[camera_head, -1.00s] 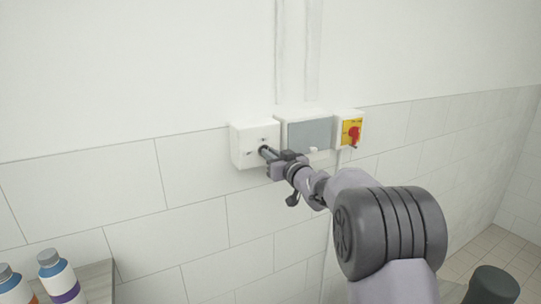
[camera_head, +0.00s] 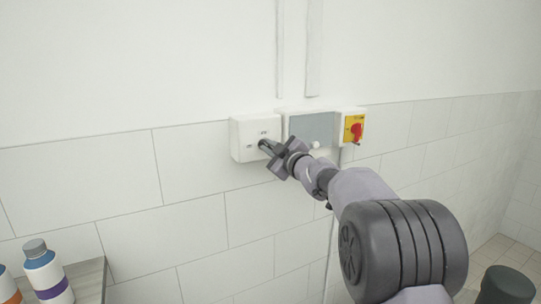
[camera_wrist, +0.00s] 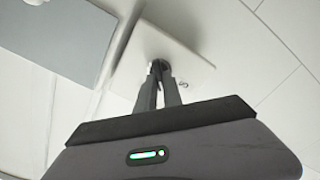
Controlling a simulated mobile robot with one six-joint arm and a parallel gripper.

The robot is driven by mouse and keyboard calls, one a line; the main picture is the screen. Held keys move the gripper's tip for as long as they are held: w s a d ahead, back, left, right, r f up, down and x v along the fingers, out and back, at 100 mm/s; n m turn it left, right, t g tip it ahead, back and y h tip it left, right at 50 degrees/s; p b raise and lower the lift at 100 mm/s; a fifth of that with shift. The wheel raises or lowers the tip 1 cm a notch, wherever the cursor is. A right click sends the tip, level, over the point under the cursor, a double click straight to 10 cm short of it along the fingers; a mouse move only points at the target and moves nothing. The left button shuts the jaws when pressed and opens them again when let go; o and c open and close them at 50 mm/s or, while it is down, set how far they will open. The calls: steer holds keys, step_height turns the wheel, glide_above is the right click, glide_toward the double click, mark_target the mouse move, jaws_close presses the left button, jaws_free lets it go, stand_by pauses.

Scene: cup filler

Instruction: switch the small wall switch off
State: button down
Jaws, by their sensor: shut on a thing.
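The small wall switch is a white square box (camera_head: 243,130) on the tiled wall, left of a grey panel. It has small marks on its front, too small to read. My gripper (camera_head: 264,146) reaches it from the lower right, with its fingertips at the middle of the box's front. In the wrist view my gripper (camera_wrist: 159,70) has its two dark fingers closed together on a small dark knob at the face of the white box (camera_wrist: 190,62). The fingertips mostly hide the knob, so its setting cannot be told.
A grey panel (camera_head: 312,130) adjoins the box on the right. Beyond it is a yellow switch plate with a red knob (camera_head: 356,130). Bottles (camera_head: 45,272) stand on a shelf at lower left. A dark round-topped object (camera_head: 507,285) is at lower right.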

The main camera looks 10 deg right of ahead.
steer(key=shift+a+f+n+b, duration=0.15)
steer(key=shift+n+b, duration=1.05)
steer(key=shift+n, duration=1.1)
steer(key=shift+d+f+n+b, duration=0.1)
steer(key=shift+n+b, duration=1.05)
steer(key=shift+n, duration=1.15)
steer(key=c, duration=1.5)
jaws_free()
steer(key=b+v, duration=0.4)
steer(key=v, duration=1.3)
steer(key=shift+s+r, duration=0.1)
steer(key=shift+s, duration=0.15)
